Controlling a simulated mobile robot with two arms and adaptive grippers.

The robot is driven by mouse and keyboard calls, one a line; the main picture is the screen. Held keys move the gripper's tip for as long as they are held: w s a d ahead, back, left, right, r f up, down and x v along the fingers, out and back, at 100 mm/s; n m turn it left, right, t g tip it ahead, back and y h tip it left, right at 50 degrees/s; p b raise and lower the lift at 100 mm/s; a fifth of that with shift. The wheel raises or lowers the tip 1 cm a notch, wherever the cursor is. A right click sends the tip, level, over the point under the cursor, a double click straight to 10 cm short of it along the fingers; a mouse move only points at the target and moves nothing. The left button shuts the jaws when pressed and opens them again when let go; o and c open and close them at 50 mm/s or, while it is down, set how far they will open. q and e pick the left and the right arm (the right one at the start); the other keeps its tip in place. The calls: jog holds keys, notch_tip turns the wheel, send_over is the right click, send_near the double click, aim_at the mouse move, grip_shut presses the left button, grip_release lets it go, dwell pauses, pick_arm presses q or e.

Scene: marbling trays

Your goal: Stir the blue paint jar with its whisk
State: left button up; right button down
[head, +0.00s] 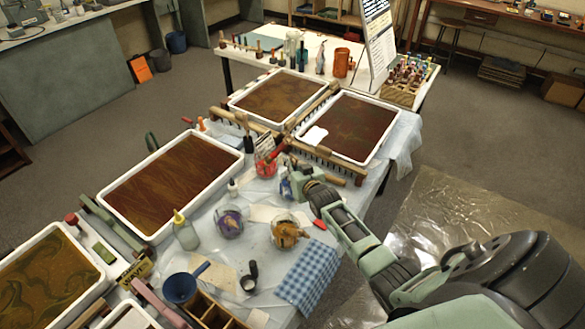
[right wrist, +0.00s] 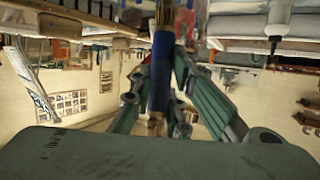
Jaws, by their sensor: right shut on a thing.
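My right gripper (head: 293,181) reaches in from the right over the middle of the table. In the right wrist view its green-grey fingers are shut on the blue handle (right wrist: 159,82) of an upright tool, likely the whisk, with a brass-coloured part at one end. A blue patch (head: 285,188) shows beside the gripper in the head view, probably the blue paint jar, mostly hidden by the gripper. I cannot tell whether the whisk's wires are inside the jar. My left gripper is not in view.
A red jar (head: 265,166) stands just behind the gripper. A purple jar (head: 230,224) and an orange jar (head: 286,234) stand nearer. Marbling trays (head: 241,160) lie left and behind. A checked cloth (head: 307,276) hangs at the front edge.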

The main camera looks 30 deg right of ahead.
jog(key=shift+r, duration=0.1)
notch_tip(320, 180, up, 9)
jog(key=p, duration=0.8)
dwell(1.5)
notch_tip(320, 180, up, 2)
jog(key=shift+p, duration=0.4)
jog(key=shift+r, duration=1.4)
